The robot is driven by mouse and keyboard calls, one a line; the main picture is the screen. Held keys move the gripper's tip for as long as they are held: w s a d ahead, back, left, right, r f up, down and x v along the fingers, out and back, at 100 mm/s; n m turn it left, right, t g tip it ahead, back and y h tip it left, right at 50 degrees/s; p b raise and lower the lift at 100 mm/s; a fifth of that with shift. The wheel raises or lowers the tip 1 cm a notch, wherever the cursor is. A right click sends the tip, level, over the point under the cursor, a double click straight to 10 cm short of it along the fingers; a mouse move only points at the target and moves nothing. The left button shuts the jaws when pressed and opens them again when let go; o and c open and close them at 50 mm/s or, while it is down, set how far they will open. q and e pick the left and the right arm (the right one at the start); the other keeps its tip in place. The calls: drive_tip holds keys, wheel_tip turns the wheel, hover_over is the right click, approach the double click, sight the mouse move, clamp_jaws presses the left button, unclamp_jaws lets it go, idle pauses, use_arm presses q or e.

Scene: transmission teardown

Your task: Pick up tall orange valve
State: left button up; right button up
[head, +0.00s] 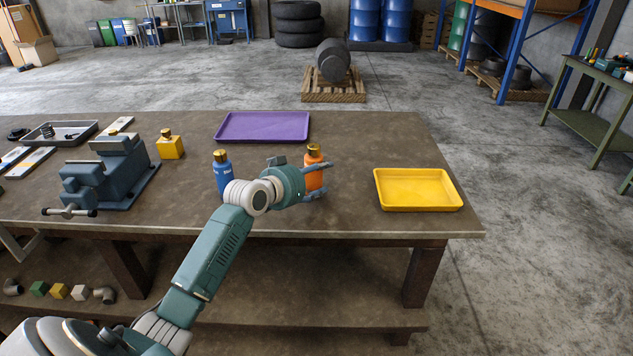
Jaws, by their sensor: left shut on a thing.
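The tall orange valve (313,177) stands upright on the brown workbench, with a brass-coloured cap on top. My left gripper (317,180) reaches it from the left and is shut around its body. Part of the valve's left side is hidden behind the gripper. The valve's base appears to be at the table top; I cannot tell whether it is lifted. My right gripper is not in view.
A blue valve (222,172) stands just left of my gripper. A purple tray (264,138) lies behind and a yellow tray (418,205) lies to the right, both empty. A vise (112,170) and a yellow valve (170,147) are at the left. The workbench (400,150) is clear behind the yellow tray.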

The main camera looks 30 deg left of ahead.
use_arm(q)
wheel_tip(320, 180, up, 18)
drive_tip(key=shift+r+b, duration=0.25)
drive_tip(key=shift+b, duration=0.85)
drive_tip(key=s+d+f+m+h, duration=0.2)
drive_tip(key=s+d+f+h, duration=0.15)
drive_tip(key=d+f, duration=0.3)
drive_tip(key=s+d+f+m+g+h, duration=0.3)
drive_tip(key=s+d, duration=0.5)
drive_tip(key=s, duration=0.4)
drive_tip(key=s+d+f+m+g+h, duration=0.2)
drive_tip(key=s+d+f+m+h, duration=0.2)
drive_tip(key=s+d, duration=0.4)
drive_tip(key=s+f+m, duration=0.1)
drive_tip(key=s+f, duration=0.1)
drive_tip(key=s, duration=0.3)
drive_tip(key=shift+d+f+m+g, duration=0.2)
drive_tip(key=shift+d+m+g, duration=0.1)
drive_tip(key=shift+g, duration=0.1)
drive_tip(key=shift+h, duration=0.25)
